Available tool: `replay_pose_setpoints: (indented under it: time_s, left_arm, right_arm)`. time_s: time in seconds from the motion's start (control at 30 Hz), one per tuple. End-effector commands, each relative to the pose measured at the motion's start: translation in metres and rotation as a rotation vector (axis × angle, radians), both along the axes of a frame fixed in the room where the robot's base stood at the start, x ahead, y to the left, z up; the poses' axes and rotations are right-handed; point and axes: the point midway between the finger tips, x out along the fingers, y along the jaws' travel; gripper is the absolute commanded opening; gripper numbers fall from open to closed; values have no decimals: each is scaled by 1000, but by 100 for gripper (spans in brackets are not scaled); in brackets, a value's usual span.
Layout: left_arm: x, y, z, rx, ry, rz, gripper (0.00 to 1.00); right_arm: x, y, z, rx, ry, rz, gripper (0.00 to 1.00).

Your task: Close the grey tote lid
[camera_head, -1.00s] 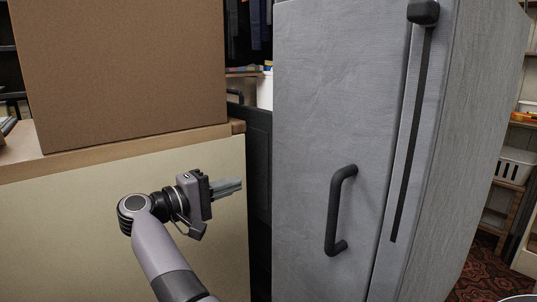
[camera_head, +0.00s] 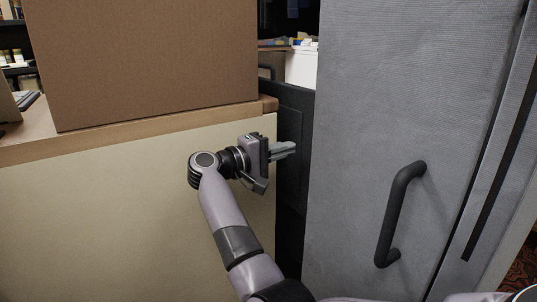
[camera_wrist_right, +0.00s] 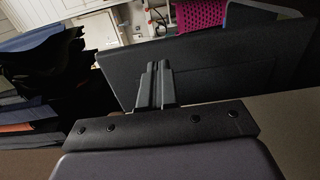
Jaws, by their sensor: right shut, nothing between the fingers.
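A large grey panel (camera_head: 370,100) with a black bar handle (camera_head: 402,215) stands upright at the right of the head view. A dark flat panel (camera_head: 292,125) stands between it and the counter; it seems to be the dark panel (camera_wrist_right: 205,75) ahead of the fingers in the wrist view. I cannot tell for sure which one is the grey tote lid, and no tote body is clearly visible. My right gripper (camera_head: 287,149) is shut and empty, its fingers pointing right, just past the counter's end. The fingers also show in the wrist view (camera_wrist_right: 153,85). My left gripper is out of view.
A big brown box (camera_head: 150,60) sits on the counter (camera_head: 120,143) at left, close above my right arm. A white container (camera_head: 301,65) stands behind the gap. The wrist view shows a pink basket (camera_wrist_right: 200,15) and dark folded cloth (camera_wrist_right: 35,60).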

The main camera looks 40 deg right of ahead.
Motion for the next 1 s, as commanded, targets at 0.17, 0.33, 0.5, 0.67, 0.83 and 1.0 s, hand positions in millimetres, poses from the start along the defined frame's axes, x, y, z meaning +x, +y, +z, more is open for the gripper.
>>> replay_pose_setpoints:
  time_s: [0.17,0.33,0.5,0.67,0.83,1.0]
  left_arm:
    - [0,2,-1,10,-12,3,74]
    - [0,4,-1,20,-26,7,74]
    - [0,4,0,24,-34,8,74]
    - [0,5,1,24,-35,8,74]
    - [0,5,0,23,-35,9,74]
    - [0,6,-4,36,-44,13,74]
  right_arm:
    - [-5,-37,-1,-2,-1,-2,0]
    - [-7,-59,0,-2,1,-1,0]
    - [-8,-69,0,-1,0,0,0]
    - [-8,-70,0,0,0,1,0]
    - [-8,-69,0,1,0,1,0]
    - [-9,-83,2,50,-9,-2,0]
